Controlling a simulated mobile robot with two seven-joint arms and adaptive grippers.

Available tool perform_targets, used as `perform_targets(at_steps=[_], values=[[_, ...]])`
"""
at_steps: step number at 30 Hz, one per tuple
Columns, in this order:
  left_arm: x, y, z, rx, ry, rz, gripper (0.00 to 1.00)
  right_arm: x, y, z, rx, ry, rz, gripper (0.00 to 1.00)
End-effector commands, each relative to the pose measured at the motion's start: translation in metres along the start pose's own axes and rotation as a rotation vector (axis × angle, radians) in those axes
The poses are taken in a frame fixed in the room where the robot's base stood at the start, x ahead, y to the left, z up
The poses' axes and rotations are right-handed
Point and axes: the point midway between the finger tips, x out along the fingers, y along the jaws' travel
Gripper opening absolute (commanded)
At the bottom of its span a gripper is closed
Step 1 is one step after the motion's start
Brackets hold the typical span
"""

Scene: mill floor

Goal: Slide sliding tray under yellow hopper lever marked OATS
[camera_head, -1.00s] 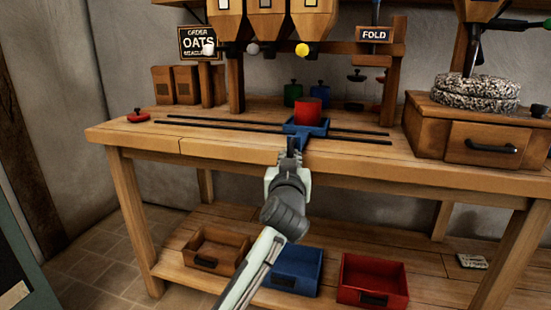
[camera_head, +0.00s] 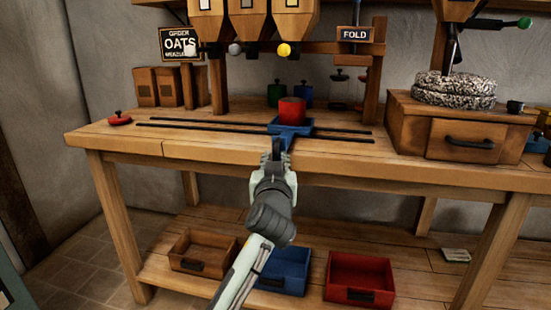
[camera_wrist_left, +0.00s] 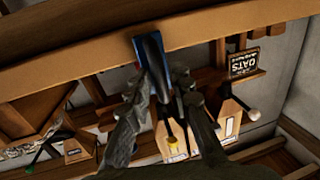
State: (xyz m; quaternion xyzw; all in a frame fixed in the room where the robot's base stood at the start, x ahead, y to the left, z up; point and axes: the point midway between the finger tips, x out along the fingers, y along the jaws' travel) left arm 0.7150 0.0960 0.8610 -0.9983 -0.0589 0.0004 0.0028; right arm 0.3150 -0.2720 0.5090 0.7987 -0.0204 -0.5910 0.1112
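The blue sliding tray (camera_head: 306,131) sits on two dark rails on the bench, with a red cup (camera_head: 291,110) standing on it. The yellow hopper lever knob (camera_head: 284,49) hangs above and behind the tray, nearly in line with the cup in the head view. The OATS lettering is on a dark sign (camera_head: 180,43) at the left. My left gripper (camera_head: 277,150) is at the tray's front handle and looks closed on it. In the left wrist view the blue handle (camera_wrist_left: 151,48) passes between its fingers, partly hidden by them. My right gripper is not in view.
The rails (camera_head: 190,124) run clear to the left and right of the tray. A red lidded piece (camera_head: 120,118) is on the left bench end. A millstone (camera_head: 455,88) on a wooden drawer box stands right. Open brown, blue and red bins (camera_head: 358,280) are on the lower shelf.

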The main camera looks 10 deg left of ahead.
Motion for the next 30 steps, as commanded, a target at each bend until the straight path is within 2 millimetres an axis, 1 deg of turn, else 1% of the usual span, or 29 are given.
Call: perform_targets(at_steps=[1,6,9,12,15,23,25,26,29,30], values=[[-0.009,0.001,0.001,-0.003,-0.001,0.002,0.21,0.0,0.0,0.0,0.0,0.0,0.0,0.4],[-0.038,0.0,0.001,-0.004,-0.002,0.001,0.21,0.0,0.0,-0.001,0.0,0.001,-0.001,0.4],[-0.052,0.0,0.0,-0.002,0.0,0.001,0.21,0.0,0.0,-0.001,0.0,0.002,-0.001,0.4],[-0.061,0.0,0.0,-0.003,0.0,0.001,0.21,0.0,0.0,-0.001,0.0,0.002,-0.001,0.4],[-0.064,0.0,0.0,-0.002,0.0,0.001,0.21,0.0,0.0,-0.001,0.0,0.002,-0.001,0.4],[-0.064,0.0,0.0,-0.001,-0.001,0.0,0.21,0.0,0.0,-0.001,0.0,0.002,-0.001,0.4],[-0.064,-0.003,0.007,0.004,-0.018,-0.003,0.21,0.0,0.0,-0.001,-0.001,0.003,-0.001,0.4],[-0.064,-0.005,0.014,0.009,-0.034,-0.005,0.21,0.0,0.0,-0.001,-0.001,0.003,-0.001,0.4],[-0.067,-0.02,0.054,0.034,-0.127,-0.015,0.21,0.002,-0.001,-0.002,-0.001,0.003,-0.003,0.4],[-0.071,-0.029,0.077,0.047,-0.182,-0.02,0.21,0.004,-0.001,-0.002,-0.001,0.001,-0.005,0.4]])
